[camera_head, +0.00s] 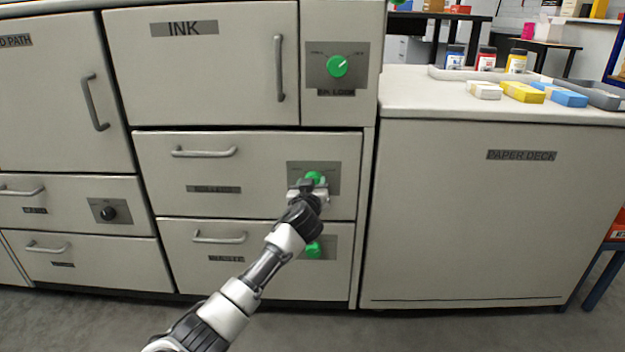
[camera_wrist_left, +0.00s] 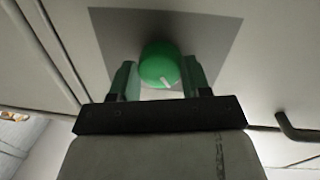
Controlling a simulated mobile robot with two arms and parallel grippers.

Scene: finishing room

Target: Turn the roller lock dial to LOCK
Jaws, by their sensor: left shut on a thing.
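A green dial (camera_head: 316,176) sits on a grey plate (camera_head: 332,178) at the right end of the upper right drawer (camera_head: 255,147). The drawer's label is too blurred to read. My left gripper (camera_head: 313,183) is at this dial, with its fingers on either side of the knob. The left wrist view shows the green dial (camera_wrist_left: 158,63) between the fingers of the left gripper (camera_wrist_left: 160,80), shut on it. A short white pointer mark shows on the knob's lower right in that view. My gripper hides part of the dial and plate in the head view. My right gripper is not in view.
A black dial (camera_head: 108,213) is at left. The PAPER DECK cabinet (camera_head: 470,220) stands at right, with bottles and coloured boxes on top.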

